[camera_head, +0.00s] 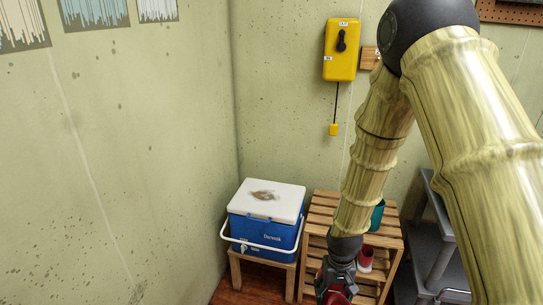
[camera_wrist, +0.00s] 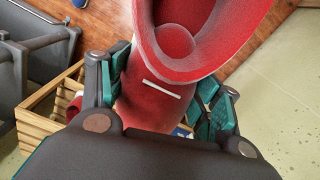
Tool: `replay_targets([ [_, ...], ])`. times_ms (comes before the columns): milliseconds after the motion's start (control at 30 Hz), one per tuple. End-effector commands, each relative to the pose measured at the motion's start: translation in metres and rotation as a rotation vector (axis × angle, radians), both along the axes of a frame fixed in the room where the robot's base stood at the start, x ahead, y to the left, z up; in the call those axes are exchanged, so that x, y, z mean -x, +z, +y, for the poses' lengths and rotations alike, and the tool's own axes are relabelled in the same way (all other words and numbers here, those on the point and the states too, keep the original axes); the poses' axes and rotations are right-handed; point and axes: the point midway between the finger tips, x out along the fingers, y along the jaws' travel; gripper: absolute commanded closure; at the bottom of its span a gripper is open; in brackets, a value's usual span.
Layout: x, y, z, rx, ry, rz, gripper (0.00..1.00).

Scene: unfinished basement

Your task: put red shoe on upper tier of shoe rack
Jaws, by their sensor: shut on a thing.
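My gripper (camera_wrist: 165,98) is shut on a red shoe (camera_wrist: 150,84), with teal finger pads on both sides of it. The shoe's wide opening faces the upper right of the wrist view. In the head view my gripper (camera_head: 338,280) hangs in front of the wooden slatted shoe rack (camera_head: 323,212), with part of the held red shoe (camera_head: 338,298) at the bottom edge. The rack also shows at the left of the wrist view (camera_wrist: 38,122). My arm hides much of its slats.
Another red item with white (camera_head: 366,258) sits at the rack, and a teal item (camera_head: 377,215) stands on its top behind my arm. A blue cooler (camera_head: 265,232) with a white lid stands left of the rack. A grey cart (camera_head: 440,240) stands right.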

Motion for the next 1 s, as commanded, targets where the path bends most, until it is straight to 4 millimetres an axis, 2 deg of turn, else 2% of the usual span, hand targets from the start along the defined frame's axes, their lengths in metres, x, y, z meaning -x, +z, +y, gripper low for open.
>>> replay_targets([
  [33,0.001,0.013,0.000,0.000,0.000,0.001,0.68],
  [300,0.006,0.030,0.000,-0.001,0.000,0.001,0.68],
  [1000,0.007,0.032,0.000,-0.001,0.000,0.000,0.68],
])
